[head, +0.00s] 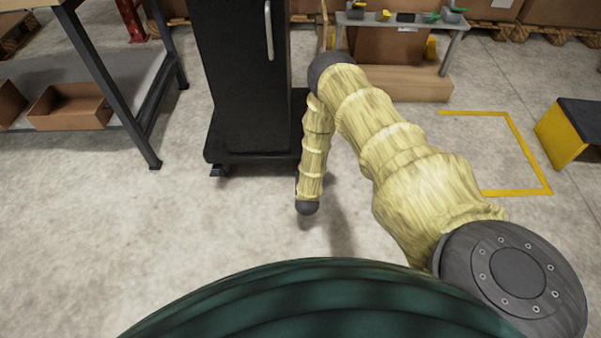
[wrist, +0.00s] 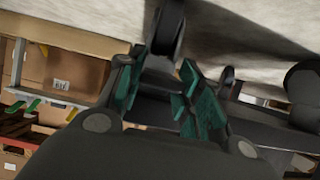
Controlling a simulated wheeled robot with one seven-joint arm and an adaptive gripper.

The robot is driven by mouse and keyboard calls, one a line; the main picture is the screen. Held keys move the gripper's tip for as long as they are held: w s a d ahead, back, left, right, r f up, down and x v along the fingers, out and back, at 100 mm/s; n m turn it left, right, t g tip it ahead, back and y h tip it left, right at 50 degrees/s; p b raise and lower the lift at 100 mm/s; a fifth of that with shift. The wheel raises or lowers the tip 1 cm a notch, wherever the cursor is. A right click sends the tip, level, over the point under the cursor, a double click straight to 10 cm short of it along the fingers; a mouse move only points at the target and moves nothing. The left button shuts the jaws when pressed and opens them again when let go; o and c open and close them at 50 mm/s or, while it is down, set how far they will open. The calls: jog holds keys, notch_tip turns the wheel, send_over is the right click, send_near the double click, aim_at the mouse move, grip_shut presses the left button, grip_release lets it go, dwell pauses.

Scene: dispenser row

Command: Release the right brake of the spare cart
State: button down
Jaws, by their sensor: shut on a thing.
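The black cabinet (head: 243,75) with a silver upright handle stands on a dark wheeled base (head: 240,158) in the head view; I take it to be the spare cart. A left front caster (head: 219,170) shows there; my arm covers the right front corner. My gripper (wrist: 160,95) shows only in the wrist view, with green finger pads. It is shut on a dark narrow part (wrist: 158,78) beside a dark caster wheel (wrist: 168,28), probably the right brake. Whether the brake is up or down cannot be told.
A workbench with a cardboard tray (head: 68,107) stands left of the cart. A low table (head: 405,22) with small coloured items stands behind it. A yellow and black block (head: 570,133) is at the right. The concrete floor in front is clear.

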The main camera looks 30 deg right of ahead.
jog(key=shift+w, duration=0.1)
jog(key=c, duration=1)
grip_release()
jog(key=shift+o, duration=0.2)
jog(key=v, duration=1.2)
